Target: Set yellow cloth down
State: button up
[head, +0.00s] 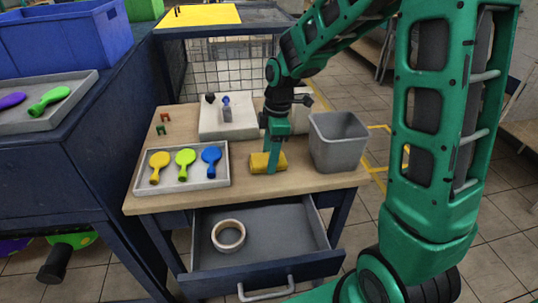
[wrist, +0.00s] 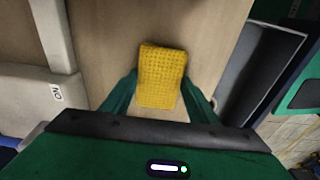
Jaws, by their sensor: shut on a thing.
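My gripper (head: 275,166) points down and is shut on the cloth. The cloth is at or very near the tabletop (head: 290,180); I cannot tell whether it touches. One finger hides part of the cloth in the head view.
A grey bin (head: 338,150) stands right. A white board (head: 212,131) with small items is behind. Below, an open drawer (head: 290,225) holds a tape roll (head: 228,247).

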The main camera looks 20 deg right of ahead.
jog(key=o, duration=1)
jog(key=shift+o, duration=0.2)
notch_tip(320, 180, up, 12)
jog(key=d, duration=0.1)
jog(key=shift+d, duration=0.25)
jog(key=shift+s, duration=0.15)
